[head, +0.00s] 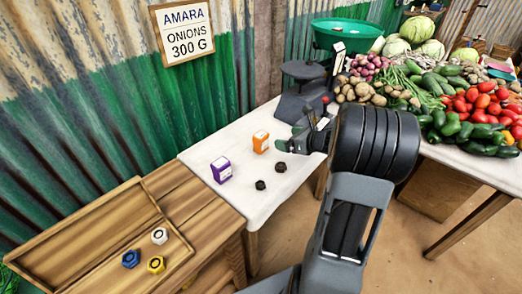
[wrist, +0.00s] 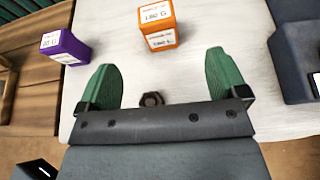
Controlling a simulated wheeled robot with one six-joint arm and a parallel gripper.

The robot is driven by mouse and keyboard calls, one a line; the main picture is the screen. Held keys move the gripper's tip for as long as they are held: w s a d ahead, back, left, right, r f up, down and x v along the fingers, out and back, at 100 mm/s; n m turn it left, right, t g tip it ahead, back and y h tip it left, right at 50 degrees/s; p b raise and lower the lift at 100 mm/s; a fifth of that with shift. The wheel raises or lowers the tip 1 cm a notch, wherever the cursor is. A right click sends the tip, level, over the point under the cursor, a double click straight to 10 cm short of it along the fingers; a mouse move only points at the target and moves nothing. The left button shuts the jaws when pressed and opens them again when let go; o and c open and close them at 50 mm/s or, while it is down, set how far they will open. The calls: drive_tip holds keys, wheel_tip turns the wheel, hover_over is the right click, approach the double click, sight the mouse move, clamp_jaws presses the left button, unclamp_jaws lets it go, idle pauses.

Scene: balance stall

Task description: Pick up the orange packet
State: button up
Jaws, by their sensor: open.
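My gripper (head: 297,140) is open and empty, with two green fingers. In the head view it is just to the right of the packet. In the wrist view the gripper (wrist: 164,68) is apart from the packet.
A purple packet (head: 221,169) stands left of the orange one. Dark weights (head: 280,167) lie in front. A scale (head: 304,75) with a green pan stands behind right. A wooden tray (head: 86,240) with several coloured weights is at left. Vegetables fill the right table.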

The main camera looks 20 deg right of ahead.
sight(265, 137)
drive_tip(key=shift+n+y, duration=0.4)
drive_tip(key=x, duration=0.3)
drive_tip(key=f+x, duration=0.1)
drive_tip(key=x, duration=0.3)
drive_tip(key=shift+a+f, duration=0.1)
drive_tip(key=shift+a, duration=0.1)
drive_tip(key=shift+x, duration=3)
drive_tip(key=shift+d, duration=0.1)
drive_tip(key=c, duration=1)
drive_tip(key=shift+c, duration=0.5)
